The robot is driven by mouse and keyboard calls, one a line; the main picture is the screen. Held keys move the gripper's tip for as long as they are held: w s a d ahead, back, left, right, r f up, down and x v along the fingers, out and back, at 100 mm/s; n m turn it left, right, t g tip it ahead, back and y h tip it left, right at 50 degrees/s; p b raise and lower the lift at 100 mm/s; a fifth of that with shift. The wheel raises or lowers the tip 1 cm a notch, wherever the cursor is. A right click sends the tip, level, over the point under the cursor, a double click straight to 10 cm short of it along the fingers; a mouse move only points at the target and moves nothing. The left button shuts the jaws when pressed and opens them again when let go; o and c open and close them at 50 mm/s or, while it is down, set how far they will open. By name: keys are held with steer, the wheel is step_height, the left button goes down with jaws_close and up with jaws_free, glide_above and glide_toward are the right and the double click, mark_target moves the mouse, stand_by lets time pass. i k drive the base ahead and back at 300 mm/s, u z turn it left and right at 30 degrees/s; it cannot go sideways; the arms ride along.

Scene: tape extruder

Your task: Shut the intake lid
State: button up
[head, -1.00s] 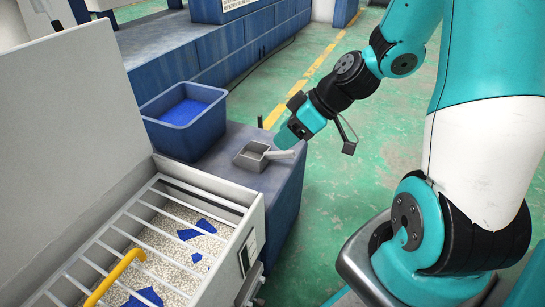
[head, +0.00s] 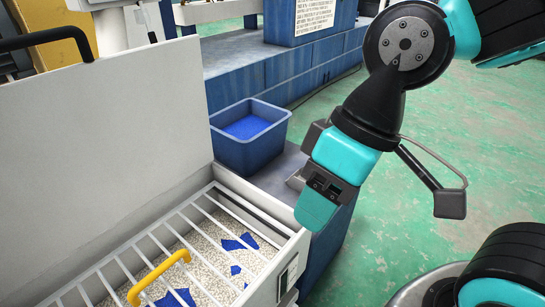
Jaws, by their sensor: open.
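The intake lid (head: 105,130) is a large pale grey panel standing open, raised upright behind the intake box at the left of the head view. A black handle (head: 48,38) sits on its top edge. The intake box (head: 290,262) below it is open at the top, with a white bar grate (head: 143,257) over pale pellets and blue scraps. My gripper (head: 316,212) is teal-tipped, points down and is empty, just right of the box's far right corner. It is apart from the lid. Its jaws are seen nearly edge-on.
A yellow handle (head: 158,277) rises from the grate. Green floor (head: 425,235) is open at the right.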

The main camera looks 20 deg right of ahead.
mark_target(84, 145)
steer(key=u, duration=1.75)
steer(key=k, duration=0.2)
steer(key=z, duration=0.65)
steer(key=i, duration=0.5)
steer(key=z, duration=0.05)
